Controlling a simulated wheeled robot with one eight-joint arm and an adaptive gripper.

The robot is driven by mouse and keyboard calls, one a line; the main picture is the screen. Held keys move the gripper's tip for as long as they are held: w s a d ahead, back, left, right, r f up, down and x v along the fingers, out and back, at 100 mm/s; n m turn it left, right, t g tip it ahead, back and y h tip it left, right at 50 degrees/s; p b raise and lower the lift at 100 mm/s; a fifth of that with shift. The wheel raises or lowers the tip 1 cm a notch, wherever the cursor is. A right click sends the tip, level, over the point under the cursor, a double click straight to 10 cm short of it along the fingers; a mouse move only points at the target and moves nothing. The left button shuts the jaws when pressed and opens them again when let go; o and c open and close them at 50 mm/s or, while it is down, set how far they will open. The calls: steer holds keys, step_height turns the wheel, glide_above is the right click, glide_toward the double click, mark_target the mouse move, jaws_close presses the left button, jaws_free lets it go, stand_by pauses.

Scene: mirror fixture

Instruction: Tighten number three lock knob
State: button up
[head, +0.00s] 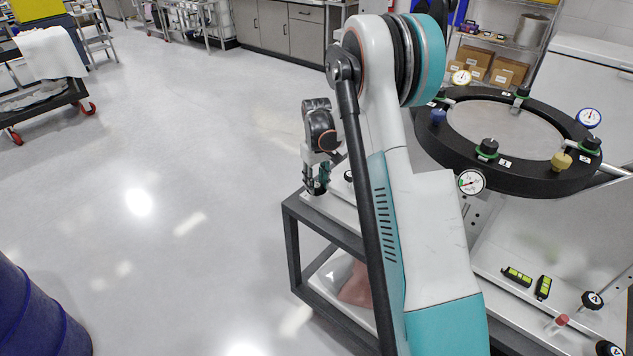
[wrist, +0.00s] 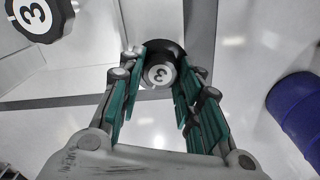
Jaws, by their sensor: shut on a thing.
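A round black knob (wrist: 159,73) with a white disc marked 3 sits between the fingertips of my gripper (wrist: 161,58) in the wrist view. My gripper is shut on it, one finger on each side. A second black knob (wrist: 34,14) with a white 3 disc shows larger at the upper left, apart from the fingers.
A black ring fixture (head: 530,183) with clamps and dial gauges (head: 471,181) stands right of my arm. Levels (head: 517,276) and numbered knobs (head: 592,300) are below it. A blue drum (head: 35,310) stands at lower left. The floor between is clear.

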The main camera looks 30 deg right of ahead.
mark_target(317, 184)
steer(key=m, duration=0.5)
steer(key=shift+m, duration=0.3)
steer(key=m, duration=0.5)
steer(key=shift+m, duration=0.3)
steer(key=o, duration=1)
steer(key=shift+o, duration=0.2)
step_height(317, 184, up, 12)
